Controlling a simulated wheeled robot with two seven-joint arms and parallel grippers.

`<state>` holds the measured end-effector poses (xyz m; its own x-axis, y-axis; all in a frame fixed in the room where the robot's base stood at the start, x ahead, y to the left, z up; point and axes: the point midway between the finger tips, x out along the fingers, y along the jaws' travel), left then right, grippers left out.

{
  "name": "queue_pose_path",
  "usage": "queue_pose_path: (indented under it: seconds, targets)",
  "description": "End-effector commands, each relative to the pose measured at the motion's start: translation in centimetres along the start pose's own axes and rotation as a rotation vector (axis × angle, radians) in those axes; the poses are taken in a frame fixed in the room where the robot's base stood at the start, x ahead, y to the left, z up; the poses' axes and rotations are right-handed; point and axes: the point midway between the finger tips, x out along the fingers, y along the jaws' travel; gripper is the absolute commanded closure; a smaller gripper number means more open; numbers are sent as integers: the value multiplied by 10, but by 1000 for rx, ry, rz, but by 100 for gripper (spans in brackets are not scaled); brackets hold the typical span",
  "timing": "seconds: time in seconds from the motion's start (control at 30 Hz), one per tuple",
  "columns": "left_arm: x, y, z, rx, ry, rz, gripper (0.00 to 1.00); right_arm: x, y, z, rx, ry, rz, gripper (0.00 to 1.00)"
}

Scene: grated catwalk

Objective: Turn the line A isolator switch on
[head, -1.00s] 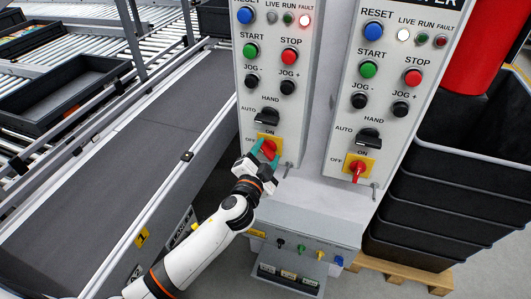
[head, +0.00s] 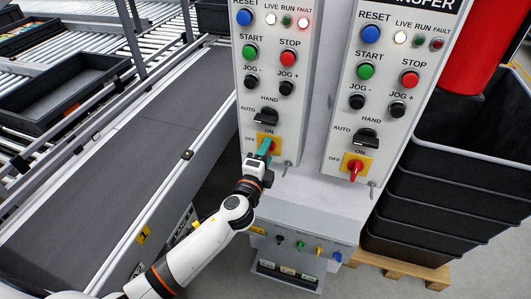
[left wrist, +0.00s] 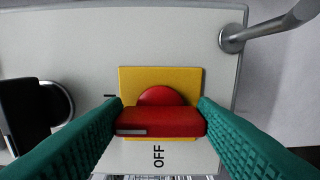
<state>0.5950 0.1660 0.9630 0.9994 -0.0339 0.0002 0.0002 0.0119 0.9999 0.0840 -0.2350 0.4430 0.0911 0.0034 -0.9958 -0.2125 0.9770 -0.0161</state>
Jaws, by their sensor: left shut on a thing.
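The left panel (head: 262,105) carries an isolator with a red handle on a yellow plate (head: 276,143), OFF marked at its left and ON above. Its name plate is out of view. My left gripper (head: 266,147) is shut on this red handle. In the left wrist view, the green fingers press both ends of the red handle (left wrist: 160,122). The handle lies across the yellow plate (left wrist: 190,78), its long side square to the OFF side, so it appears in line with ON. The ON mark is mostly hidden by a finger. My right gripper is not in view.
The right panel, with a label ending in "NSFER", has a similar red isolator handle (head: 355,170). A black selector knob (head: 268,115) sits above the gripped switch and a metal lever (head: 287,166) lies below right. A conveyor (head: 120,150) is left; black crates (head: 440,200) stand right.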

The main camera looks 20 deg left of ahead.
Motion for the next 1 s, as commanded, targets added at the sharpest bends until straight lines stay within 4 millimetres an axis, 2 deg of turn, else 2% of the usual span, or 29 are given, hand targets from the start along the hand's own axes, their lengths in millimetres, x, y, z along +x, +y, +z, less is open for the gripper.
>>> queue_pose_path:
  seconds: [0.57, 0.6, 0.7, 1.0]
  targets:
    - [0, -2, 0, 31, -1, -2, 70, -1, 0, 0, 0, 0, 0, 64]
    - [0, -2, 0, 31, -1, -2, 41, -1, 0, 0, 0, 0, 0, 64]
    - [0, -1, 0, 30, -1, -2, 25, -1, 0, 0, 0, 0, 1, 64]
    - [-2, -1, 0, 27, 0, -1, 25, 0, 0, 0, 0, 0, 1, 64]
